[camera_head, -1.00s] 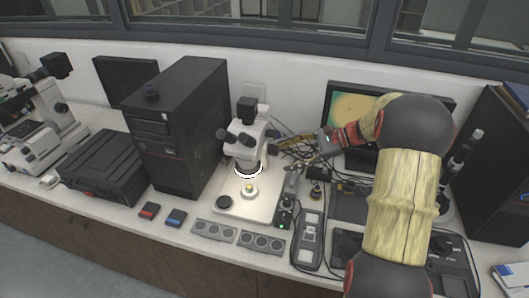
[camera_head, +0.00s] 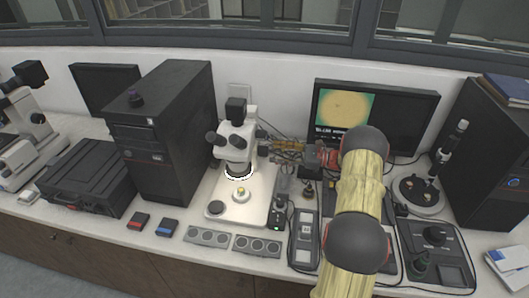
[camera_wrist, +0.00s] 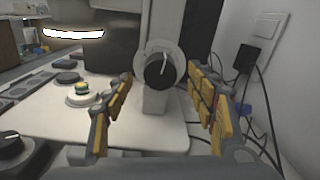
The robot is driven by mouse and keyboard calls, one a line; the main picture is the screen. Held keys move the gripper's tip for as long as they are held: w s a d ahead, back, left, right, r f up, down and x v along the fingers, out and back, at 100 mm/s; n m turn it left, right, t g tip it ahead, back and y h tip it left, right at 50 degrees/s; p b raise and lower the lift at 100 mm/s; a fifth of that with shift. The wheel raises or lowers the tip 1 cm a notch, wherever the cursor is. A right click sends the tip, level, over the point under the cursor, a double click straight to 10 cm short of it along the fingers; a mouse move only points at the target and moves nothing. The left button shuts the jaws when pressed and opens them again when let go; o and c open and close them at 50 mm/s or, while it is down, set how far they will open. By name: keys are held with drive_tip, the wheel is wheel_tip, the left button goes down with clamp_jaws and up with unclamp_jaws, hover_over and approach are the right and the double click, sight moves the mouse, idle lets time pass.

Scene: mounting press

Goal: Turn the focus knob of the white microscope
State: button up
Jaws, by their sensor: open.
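The white microscope (camera_head: 238,150) stands on its pale base plate at the middle of the bench, with a bright ring light under its head. Its focus knob (camera_wrist: 158,70), a black dial with a white mark on a pale collar, faces the wrist camera at the side of the stand. My gripper (camera_wrist: 165,110) is open, with yellow-and-grey fingers to the left and right of the knob in the picture. The fingers do not visibly touch it. In the head view my gripper (camera_head: 277,150) is beside the microscope's right side, and the knob is hard to make out there.
A small sample holder (camera_head: 241,195) sits on the base plate. A black computer tower (camera_head: 165,135) stands to the left and a monitor (camera_head: 400,115) behind my arm. In the wrist view, cables and a black plug (camera_wrist: 246,57) are near the right finger.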

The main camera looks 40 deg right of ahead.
sight(267, 150)
drive_tip(key=shift+b+x, duration=0.35)
drive_tip(key=shift+x, duration=2)
drive_tip(key=c, duration=0.4)
drive_tip(key=c, duration=0.7)
drive_tip(key=shift+c, duration=0.3)
